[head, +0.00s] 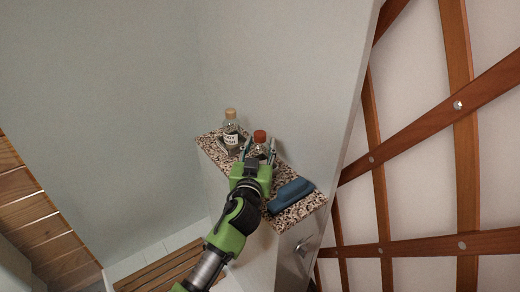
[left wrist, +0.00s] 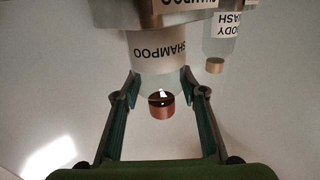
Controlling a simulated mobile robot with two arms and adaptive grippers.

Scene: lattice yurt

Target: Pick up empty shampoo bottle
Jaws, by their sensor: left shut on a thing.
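The shampoo bottle (head: 260,152) is clear with a red-brown cap and stands on a speckled stone shelf (head: 210,147). In the left wrist view the bottle (left wrist: 160,55) shows a white label reading SHAMPOO, upside down in the picture, and its cap (left wrist: 161,105) points toward the camera. My left gripper (head: 258,149) reaches in from the front and is shut on the bottle, with one finger on each side. In the left wrist view its fingers (left wrist: 160,82) flank the bottle. How full the bottle is cannot be told. My right gripper is not in view.
A body wash bottle (head: 231,132) with a tan cap stands just behind and left of the shampoo bottle; it also shows in the left wrist view (left wrist: 218,45). A blue block (head: 290,195) lies on the shelf's near end. A wall (head: 290,70) rises behind the shelf.

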